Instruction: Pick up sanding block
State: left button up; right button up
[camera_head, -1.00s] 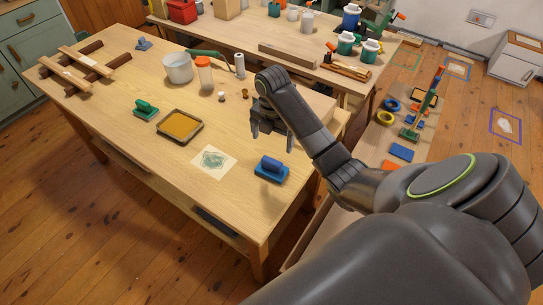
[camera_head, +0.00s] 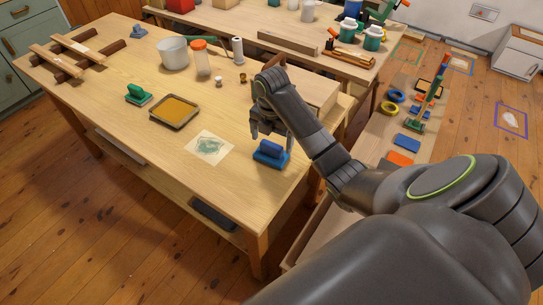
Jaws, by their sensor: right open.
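A blue block with a rounded, darker blue grip on top (camera_head: 270,153) lies near the right front edge of the wooden workbench (camera_head: 215,185). A similar green block with a grip (camera_head: 138,94) lies further left. Which of the two is the sanding block I cannot tell for sure. My right gripper (camera_head: 271,136) is open and empty, pointing down just above and behind the blue block. One finger comes close to the blue block; I cannot tell whether they touch. My left gripper is not in view.
A tray with a yellow-brown pad (camera_head: 174,111) and a sheet with a green print (camera_head: 209,147) lie left of the blue block. A white pot (camera_head: 173,53) and an orange-lidded jar (camera_head: 201,58) stand further back. The front of the bench is mostly clear.

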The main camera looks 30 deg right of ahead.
aim_at(272, 144)
jog(key=shift+f+b, duration=0.4)
jog(key=shift+f, duration=0.8)
jog(key=shift+f+p, duration=0.3)
jog(key=shift+f, duration=0.15)
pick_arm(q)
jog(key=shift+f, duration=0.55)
pick_arm(e)
jog(key=shift+c, duration=0.4)
jog(key=c, duration=1)
jog(key=shift+c, duration=0.2)
jog(key=shift+r, duration=0.15)
